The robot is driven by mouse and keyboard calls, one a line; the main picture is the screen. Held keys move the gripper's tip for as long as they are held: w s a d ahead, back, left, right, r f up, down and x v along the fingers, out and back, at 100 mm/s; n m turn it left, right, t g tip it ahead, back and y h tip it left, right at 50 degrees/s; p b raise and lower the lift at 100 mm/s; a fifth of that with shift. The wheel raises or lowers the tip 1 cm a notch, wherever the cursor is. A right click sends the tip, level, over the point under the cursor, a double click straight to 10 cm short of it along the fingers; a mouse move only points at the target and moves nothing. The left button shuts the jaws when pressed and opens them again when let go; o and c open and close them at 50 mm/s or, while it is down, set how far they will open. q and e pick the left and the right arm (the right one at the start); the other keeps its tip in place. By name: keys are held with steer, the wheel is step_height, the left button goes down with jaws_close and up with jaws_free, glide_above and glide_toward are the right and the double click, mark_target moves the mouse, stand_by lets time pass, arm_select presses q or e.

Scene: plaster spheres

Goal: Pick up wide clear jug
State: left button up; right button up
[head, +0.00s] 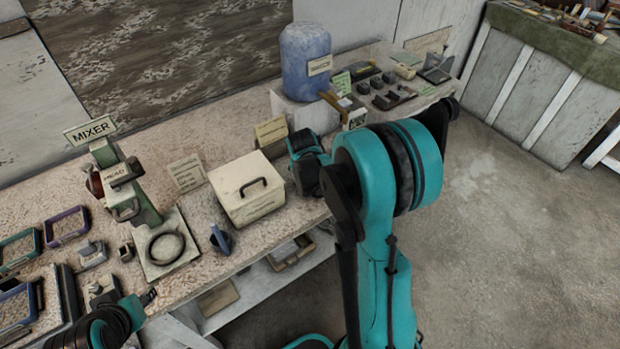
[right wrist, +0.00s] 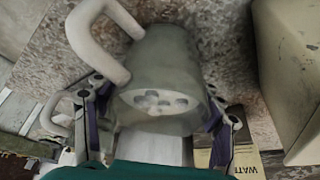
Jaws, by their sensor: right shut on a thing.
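The jug (right wrist: 170,55) fills the middle of the right wrist view. It is grey and slightly see-through, with a thick white handle (right wrist: 97,35) at its upper left. Its near end is a pale oval with several grey spots. My right gripper (right wrist: 160,118) has one finger on each side of the jug and is shut on it. In the head view my right gripper (head: 308,165) is at the counter's front edge, right of a cream lidded box; my arm hides the jug there. My left gripper (head: 148,297) is low at the left, its opening unclear.
The speckled counter (head: 210,150) holds the cream box (head: 247,200), a mixer stand (head: 130,190) and several small frames at the left. A blue drum (head: 305,65) stands behind my right arm. Floor (head: 480,230) is open at the right.

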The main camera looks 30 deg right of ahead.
step_height(320, 180, up, 4)
steer(key=shift+r+p, duration=0.15)
steer(key=shift+p, duration=0.85)
steer(key=s+d+r+p, duration=0.3)
steer(key=s+d+r, duration=0.3)
steer(key=s, duration=0.3)
steer(key=shift+s+d+r, duration=0.25)
steer(key=shift+d, duration=0.15)
